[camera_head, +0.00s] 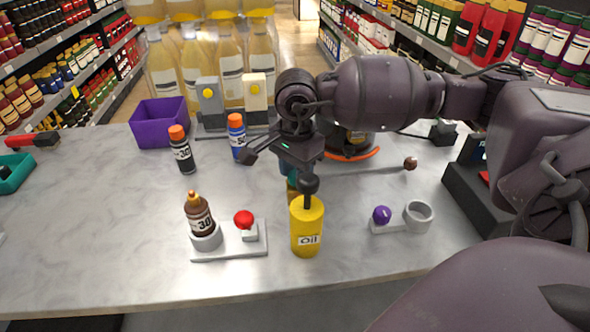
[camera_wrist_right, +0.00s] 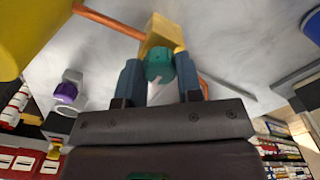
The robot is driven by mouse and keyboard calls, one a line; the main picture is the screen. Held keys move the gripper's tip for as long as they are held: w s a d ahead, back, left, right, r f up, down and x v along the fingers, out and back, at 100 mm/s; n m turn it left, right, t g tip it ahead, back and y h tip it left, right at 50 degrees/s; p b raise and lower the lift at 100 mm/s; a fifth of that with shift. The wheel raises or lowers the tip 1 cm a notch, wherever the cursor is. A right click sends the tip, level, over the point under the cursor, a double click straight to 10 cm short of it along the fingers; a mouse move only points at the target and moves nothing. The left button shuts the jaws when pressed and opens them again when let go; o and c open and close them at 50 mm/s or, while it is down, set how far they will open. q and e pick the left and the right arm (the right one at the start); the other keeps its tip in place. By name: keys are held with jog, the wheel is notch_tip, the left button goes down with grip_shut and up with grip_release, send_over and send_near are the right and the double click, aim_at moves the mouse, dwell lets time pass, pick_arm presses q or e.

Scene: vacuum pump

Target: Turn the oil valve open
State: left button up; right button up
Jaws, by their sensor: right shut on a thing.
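The oil valve shows in the right wrist view as a teal knob (camera_wrist_right: 158,66) on a yellow-brown body (camera_wrist_right: 160,35). My right gripper (camera_wrist_right: 159,78) has its two blue fingers on either side of the teal knob, shut on it. In the head view my right gripper (camera_head: 292,160) is behind the yellow oil container (camera_head: 307,238), and its wrist and the container largely hide the valve. The yellow container has a dark knobbed stem on top and also shows in the right wrist view (camera_wrist_right: 28,32). My left gripper is not in view.
A brown bottle (camera_head: 199,215) stands in a holder beside a red knob (camera_head: 243,218). Two more bottles (camera_head: 182,150) (camera_head: 237,138) stand behind. A purple bin (camera_head: 158,128) is back left. A purple ball (camera_head: 381,214) and white ring (camera_head: 418,215) are right. The left table is mostly clear.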

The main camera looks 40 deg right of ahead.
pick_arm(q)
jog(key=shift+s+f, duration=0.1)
pick_arm(e)
jog(key=shift+r, duration=0.1)
jog(key=o, duration=0.9)
jog(key=shift+c, duration=0.2)
jog(key=shift+o, duration=0.3)
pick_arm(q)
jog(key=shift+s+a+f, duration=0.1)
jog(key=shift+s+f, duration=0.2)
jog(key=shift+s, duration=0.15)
pick_arm(e)
jog(key=shift+r, duration=0.25)
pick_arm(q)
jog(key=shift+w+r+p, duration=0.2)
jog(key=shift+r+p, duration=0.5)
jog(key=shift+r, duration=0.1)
pick_arm(e)
notch_tip(320, 180, up, 10)
jog(key=shift+r, duration=0.1)
